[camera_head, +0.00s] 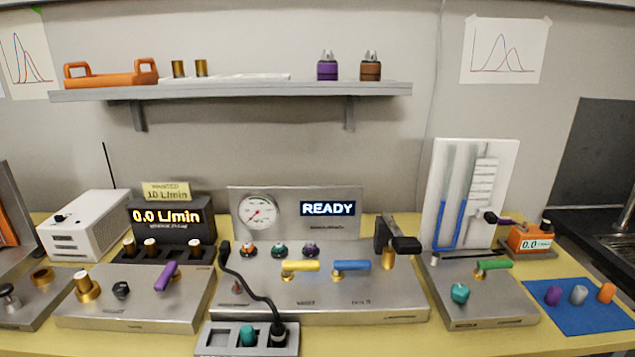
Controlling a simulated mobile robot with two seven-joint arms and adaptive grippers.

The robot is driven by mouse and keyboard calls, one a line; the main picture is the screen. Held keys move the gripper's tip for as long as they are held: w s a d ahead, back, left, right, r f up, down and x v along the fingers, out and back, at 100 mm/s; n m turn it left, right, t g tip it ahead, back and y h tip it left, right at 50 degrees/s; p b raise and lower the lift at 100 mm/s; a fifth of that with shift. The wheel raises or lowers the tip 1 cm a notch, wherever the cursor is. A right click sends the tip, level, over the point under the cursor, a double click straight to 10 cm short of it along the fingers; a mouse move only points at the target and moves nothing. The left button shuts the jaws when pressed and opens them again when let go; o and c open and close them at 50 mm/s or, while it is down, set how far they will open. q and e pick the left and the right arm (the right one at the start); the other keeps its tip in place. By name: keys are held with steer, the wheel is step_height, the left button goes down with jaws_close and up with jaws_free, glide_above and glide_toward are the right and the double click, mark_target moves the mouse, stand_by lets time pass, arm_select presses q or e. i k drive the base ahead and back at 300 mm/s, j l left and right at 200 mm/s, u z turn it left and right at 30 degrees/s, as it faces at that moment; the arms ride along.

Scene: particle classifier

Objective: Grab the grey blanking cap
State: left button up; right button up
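The grey blanking cap (578,295) stands on the blue mat (590,322) at the far right of the table. It is between a purple cap (553,295) on its left and an orange cap (606,292) on its right, with small gaps between them. Nothing covers it. Neither of my grippers shows in the head view.
A steel unit with a green lever (493,265) and a teal knob (460,293) stands left of the mat. An orange meter (528,240) is behind it. A black cable (250,285) runs to a grey tray (215,341) in front.

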mark_target(579, 292)
steer(key=z, duration=1.65)
steer(key=i+l+u, duration=0.1)
steer(key=l, duration=0.2)
steer(key=i+l+u, duration=0.1)
steer(key=l, duration=0.2)
steer(key=i+l, duration=0.15)
steer(key=l, duration=0.2)
steer(key=u, duration=0.05)
